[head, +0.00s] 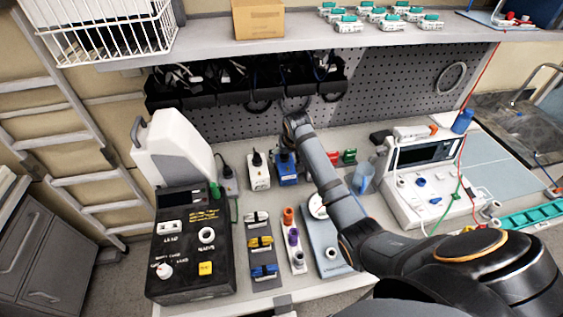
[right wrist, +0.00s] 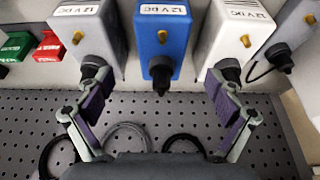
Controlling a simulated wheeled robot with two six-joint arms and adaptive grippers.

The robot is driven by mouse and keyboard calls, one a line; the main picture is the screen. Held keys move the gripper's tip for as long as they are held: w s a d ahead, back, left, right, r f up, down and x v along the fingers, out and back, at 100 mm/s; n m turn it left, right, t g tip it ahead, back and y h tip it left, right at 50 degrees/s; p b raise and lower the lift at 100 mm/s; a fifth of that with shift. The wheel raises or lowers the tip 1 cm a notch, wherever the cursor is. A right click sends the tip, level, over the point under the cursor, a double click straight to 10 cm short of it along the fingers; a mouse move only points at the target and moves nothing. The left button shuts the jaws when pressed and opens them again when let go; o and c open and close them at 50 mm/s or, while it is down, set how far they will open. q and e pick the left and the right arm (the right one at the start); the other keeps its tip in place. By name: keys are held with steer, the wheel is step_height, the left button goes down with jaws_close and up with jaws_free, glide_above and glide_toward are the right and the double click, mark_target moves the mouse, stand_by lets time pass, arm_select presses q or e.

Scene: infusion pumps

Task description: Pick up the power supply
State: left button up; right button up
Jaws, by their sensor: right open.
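Several 12V DC power supplies stand in a row on the bench. The blue power supply (head: 287,172) shows just below the end of my right arm in the head view. In the right wrist view the blue power supply (right wrist: 163,35) is in the middle, with a black plug facing me. My right gripper (right wrist: 160,92) is open, its purple-padded fingers spread to either side of that plug and nothing held. The right finger shows close to the black plug of the white power supply (right wrist: 232,32); the left is near the grey one's plug (right wrist: 95,70). My left gripper is out of view.
A pegboard (head: 410,80) and black bins (head: 235,92) stand behind the row. A black control box (head: 190,250) is front left. A white console (head: 420,190) stands right. Red (right wrist: 50,45) and green (right wrist: 15,45) blocks lie beside the grey supply.

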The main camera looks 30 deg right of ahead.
mark_target(286, 163)
steer(key=shift+s+f, duration=0.1)
steer(key=shift+f, duration=0.4)
steer(key=x, duration=0.3)
steer(key=shift+p, duration=0.3)
steer(key=shift+w+f, duration=0.65)
steer(key=shift+w, duration=0.05)
steer(key=shift+w+f+p, duration=0.1)
steer(key=shift+f+p, duration=0.25)
steer(key=shift+p, duration=0.15)
steer(key=x, duration=0.3)
steer(key=shift+w+f, duration=0.1)
steer(key=shift+f, duration=0.3)
steer(key=shift+c, duration=0.7)
steer(key=c, duration=1.4)
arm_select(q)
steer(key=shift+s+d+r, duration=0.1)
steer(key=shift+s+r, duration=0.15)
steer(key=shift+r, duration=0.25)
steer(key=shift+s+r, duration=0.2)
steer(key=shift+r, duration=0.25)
arm_select(e)
steer(key=shift+r, duration=0.1)
steer(key=shift+c, duration=1.3)
